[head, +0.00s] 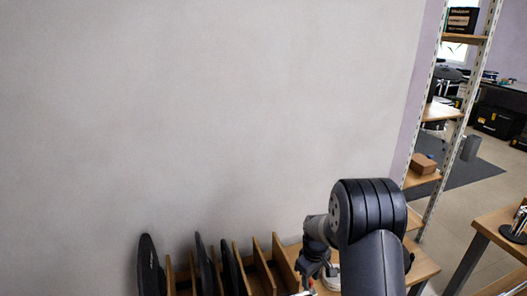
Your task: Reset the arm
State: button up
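My arm rises from the bottom edge in the head view, right of centre, and bends at a large black joint. Its far end hangs down to the left of that joint. What looks like my gripper (310,274) is small, dark and partly cut off by the bottom edge. I cannot make out its fingers or whether it holds anything. It is over or in front of a wooden surface (422,268), just right of a wooden rack (262,266).
The rack's upright dividers hold several dark flat discs (150,268). A plain wall (240,110) stands behind. A shelf unit (420,180) with a brown box (424,163) is at the right. A wooden table (497,232) is at the right edge. Open floor (478,205) shows between.

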jog(key=n+p, duration=0.1)
jog(key=n, duration=0.5)
jog(key=shift+w+n, duration=0.15)
jog(key=shift+n, duration=0.25)
jog(key=shift+r, duration=0.1)
